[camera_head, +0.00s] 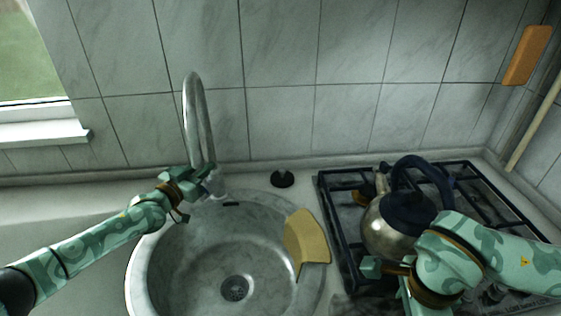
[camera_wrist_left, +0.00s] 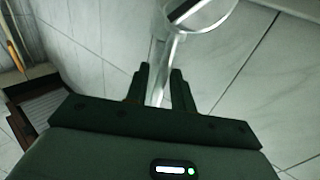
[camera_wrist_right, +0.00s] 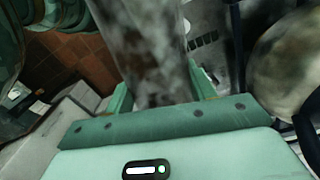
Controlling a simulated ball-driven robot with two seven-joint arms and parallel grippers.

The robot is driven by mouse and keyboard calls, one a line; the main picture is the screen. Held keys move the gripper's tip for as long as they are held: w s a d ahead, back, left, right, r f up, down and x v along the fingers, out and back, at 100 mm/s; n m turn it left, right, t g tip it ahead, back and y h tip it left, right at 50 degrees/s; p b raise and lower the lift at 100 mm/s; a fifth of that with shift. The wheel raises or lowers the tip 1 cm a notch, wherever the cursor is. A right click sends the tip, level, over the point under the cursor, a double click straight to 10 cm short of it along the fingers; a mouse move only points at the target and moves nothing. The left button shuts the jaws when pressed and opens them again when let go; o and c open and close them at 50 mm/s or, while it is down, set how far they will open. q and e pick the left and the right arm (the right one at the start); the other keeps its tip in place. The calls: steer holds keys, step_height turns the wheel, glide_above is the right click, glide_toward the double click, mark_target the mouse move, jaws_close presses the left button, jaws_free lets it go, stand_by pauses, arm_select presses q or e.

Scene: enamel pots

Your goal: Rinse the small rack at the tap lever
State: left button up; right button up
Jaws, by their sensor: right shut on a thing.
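My left gripper (camera_head: 207,182) is at the base of the metal tap (camera_head: 194,125). In the left wrist view its fingers (camera_wrist_left: 162,72) are apart, with the tap's upright (camera_wrist_left: 167,55) seen between and beyond them; contact is unclear. The lever is not distinct behind the gripper. My right gripper (camera_head: 388,283) is low, near the front of the hob. In the right wrist view it is shut on a grey mottled flat thing (camera_wrist_right: 148,45), which I cannot clearly identify as the small rack. The round sink (camera_head: 143,262) with its drain lies below the tap.
A yellow cloth (camera_head: 306,240) lies over the sink's right rim. A steel kettle (camera_head: 385,227) with a dark handle stands on the gas hob (camera_head: 334,215), beside my right arm. A small black knob (camera_head: 282,179) stands behind the sink. The sink bowl looks empty.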

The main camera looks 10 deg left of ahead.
arm_select(q)
jaws_close()
steer(key=shift+s+a+f+t+b, duration=0.15)
steer(key=shift+s+f+t+b, duration=0.3)
steer(key=shift+b, duration=0.35)
arm_select(e)
steer(key=shift+f, duration=0.9)
arm_select(q)
steer(key=shift+r+t+h, duration=0.25)
steer(key=shift+r+h, duration=0.05)
steer(key=shift+r, duration=0.15)
jaws_free()
steer(key=shift+s, duration=0.1)
arm_select(e)
steer(key=shift+r, duration=0.1)
